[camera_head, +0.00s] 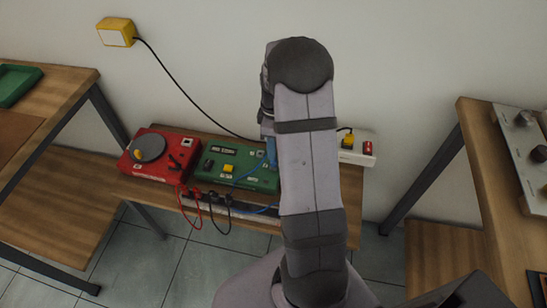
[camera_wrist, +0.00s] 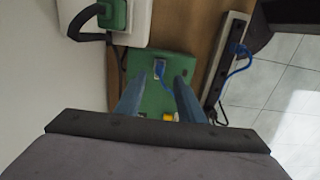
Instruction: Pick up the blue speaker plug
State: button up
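The green box (camera_head: 235,165) sits on a low wooden bench against the wall, with a blue cable (camera_head: 250,174) at its right part. In the wrist view a small blue plug (camera_wrist: 160,69) is at a socket on the green box (camera_wrist: 145,62), with the blue cable running from it. My gripper (camera_wrist: 158,88) is over the green box. Its two bluish fingers are apart, with the plug seen in the gap between and just beyond their tips. Nothing is visibly held. In the head view my arm hides most of the gripper and the plug.
A red turntable box (camera_head: 160,153) stands left of the green box. A dark strip (camera_wrist: 222,65) along the bench front takes the cable's other end. Tables (camera_head: 45,85) (camera_head: 480,150) flank the bench.

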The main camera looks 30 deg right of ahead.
jog(key=shift+f, duration=3.65)
grip_shut()
